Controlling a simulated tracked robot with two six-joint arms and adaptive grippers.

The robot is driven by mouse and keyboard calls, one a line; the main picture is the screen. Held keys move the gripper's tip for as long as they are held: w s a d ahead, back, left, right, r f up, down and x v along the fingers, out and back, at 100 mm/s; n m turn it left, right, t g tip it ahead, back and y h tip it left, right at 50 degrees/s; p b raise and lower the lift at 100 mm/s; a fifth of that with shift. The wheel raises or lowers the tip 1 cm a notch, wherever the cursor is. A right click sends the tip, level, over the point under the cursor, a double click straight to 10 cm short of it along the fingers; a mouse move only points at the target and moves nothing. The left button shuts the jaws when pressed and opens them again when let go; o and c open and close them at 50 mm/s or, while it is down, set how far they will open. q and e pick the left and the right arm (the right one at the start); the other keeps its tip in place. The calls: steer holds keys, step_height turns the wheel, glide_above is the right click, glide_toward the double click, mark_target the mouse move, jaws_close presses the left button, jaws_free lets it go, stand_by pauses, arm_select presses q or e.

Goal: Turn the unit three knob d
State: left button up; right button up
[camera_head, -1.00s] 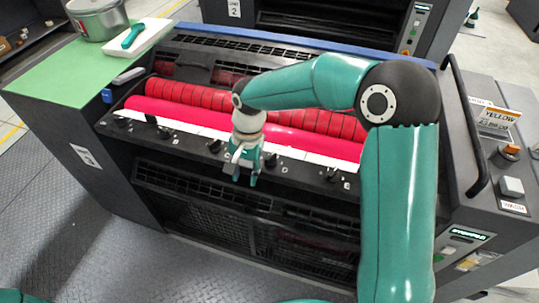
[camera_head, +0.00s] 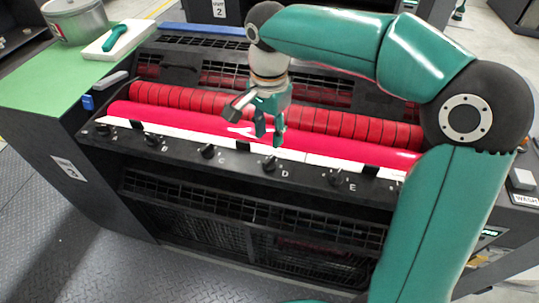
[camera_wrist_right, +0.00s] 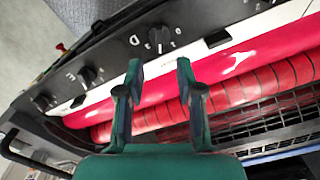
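Unit three's front rail has a row of small black lettered knobs. Knob D (camera_head: 269,164) is below my right gripper in the head view. It also shows in the right wrist view (camera_wrist_right: 158,39), just beyond the gap between the fingertips, with its letter beside it. My right gripper (camera_head: 268,136) is open and empty, fingers pointing down. In the head view it appears over the pink roller (camera_head: 190,122); in the wrist view (camera_wrist_right: 159,65) the fingertips are apart from the knob. My left gripper is out of view.
Knob C (camera_head: 207,151) and knob E (camera_head: 335,178) flank knob D. A red segmented roller (camera_head: 180,97) lies behind the pink one. A green top (camera_head: 40,80) at left holds a metal pot (camera_head: 78,20) and a white tray (camera_head: 97,48). Free floor lies in front.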

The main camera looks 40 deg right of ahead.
mark_target(269, 159)
step_height(269, 159, down, 8)
stand_by(0.5)
jaws_close()
